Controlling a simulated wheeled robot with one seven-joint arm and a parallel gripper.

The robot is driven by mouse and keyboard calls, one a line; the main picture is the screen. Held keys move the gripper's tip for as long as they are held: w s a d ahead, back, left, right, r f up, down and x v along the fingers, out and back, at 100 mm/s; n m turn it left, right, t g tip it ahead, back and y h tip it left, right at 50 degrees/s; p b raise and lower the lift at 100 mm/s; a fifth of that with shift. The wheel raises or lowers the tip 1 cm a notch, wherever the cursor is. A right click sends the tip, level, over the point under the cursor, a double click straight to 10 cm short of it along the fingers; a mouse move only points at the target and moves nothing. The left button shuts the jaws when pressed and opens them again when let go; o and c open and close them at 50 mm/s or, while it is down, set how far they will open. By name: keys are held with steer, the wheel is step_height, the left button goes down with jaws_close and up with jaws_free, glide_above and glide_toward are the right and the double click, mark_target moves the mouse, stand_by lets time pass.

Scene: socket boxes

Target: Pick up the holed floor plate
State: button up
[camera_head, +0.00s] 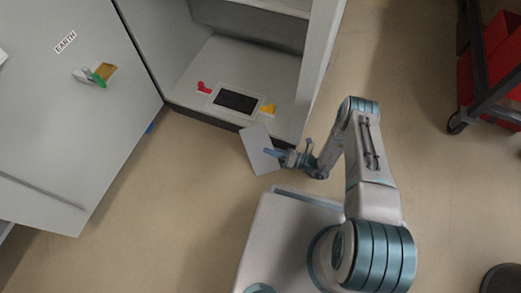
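A pale framed plate with a dark rectangular opening (218,91) lies on the floor of the open cabinet, between a red piece (204,87) and a yellow piece (268,109). A plain light-grey plate (255,139) is tilted in front of the cabinet's lower edge, at the end of my arm; no hole shows in it. My gripper (275,153) is at this grey plate, with a blue finger overlapping its right part. I cannot tell whether the fingers grip it, or whether it touches the floor.
The cabinet door (75,130) stands open at left, with an "EARTH" label and a green-and-yellow piece (102,73) on it. The cabinet's side wall (322,60) rises near my arm. A red cart (490,60) is at upper right. Floor is clear at lower left.

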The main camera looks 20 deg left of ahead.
steer(key=shift+c, duration=0.3)
jaws_close()
steer(key=shift+r, duration=0.2)
